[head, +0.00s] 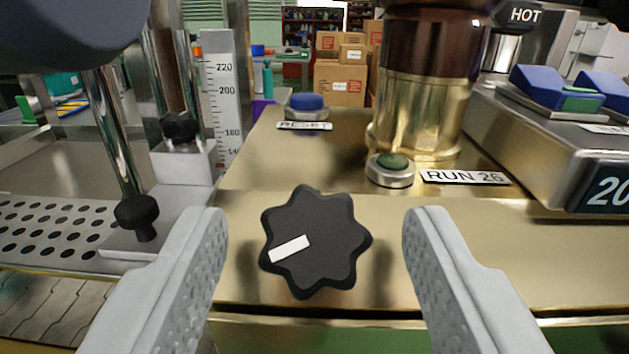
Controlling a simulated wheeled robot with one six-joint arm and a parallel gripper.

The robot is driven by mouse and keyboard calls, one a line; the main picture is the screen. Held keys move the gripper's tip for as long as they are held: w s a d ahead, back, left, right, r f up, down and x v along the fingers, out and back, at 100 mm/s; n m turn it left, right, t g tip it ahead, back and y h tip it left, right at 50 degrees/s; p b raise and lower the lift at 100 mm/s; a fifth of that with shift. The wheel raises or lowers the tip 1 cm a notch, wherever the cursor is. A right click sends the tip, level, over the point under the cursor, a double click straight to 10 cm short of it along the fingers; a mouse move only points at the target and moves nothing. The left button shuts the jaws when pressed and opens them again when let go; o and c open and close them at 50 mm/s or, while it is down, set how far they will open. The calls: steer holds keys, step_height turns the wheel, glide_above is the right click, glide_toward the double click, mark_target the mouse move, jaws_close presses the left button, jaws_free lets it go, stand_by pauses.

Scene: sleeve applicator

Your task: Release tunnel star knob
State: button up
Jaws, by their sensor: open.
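The black star knob (330,235) sits on the front of the brass-coloured machine housing (560,240), in the middle of the head view. It has several rounded lobes and a white pointer mark that lies on its left side, slanting down to the left. My gripper (315,225) is open, with one grey finger on each side of the knob. A gap shows between each finger and the knob, so they look apart from it. How far the fingertips reach in depth along the knob is hard to tell.
A green button (392,168) beside a "RUN 26" label and a blue button (306,103) above a "RESET" label sit behind the knob. Smaller black knobs (137,214) and a ruler post (219,100) stand left. A display box (560,135) is at right.

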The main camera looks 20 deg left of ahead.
steer(key=shift+w+a, duration=0.2)
steer(key=shift+w, duration=0.25)
steer(key=c, duration=1)
steer(key=shift+o, duration=0.2)
steer(key=shift+n+y, duration=0.4)
steer(key=shift+n, duration=0.2)
steer(key=n+y, duration=0.1)
steer(key=n+g+y, duration=0.1)
steer(key=shift+w+d+n+g, duration=0.1)
steer(key=shift+d+n+g, duration=0.1)
steer(key=shift+n+g, duration=0.15)
steer(key=n+g+y, duration=0.1)
steer(key=n, duration=0.1)
steer(key=n+g+y, duration=0.1)
steer(key=n+g, duration=0.1)
steer(key=n, duration=0.1)
steer(key=shift+w+d+y, duration=0.1)
steer(key=shift+y, duration=0.3)
steer(key=n+g+y, duration=0.1)
steer(key=n+g, duration=0.5)
steer(key=n, duration=0.1)
steer(key=shift+w+r, duration=0.1)
steer(key=shift+w, duration=0.05)
steer(key=shift+g, duration=0.25)
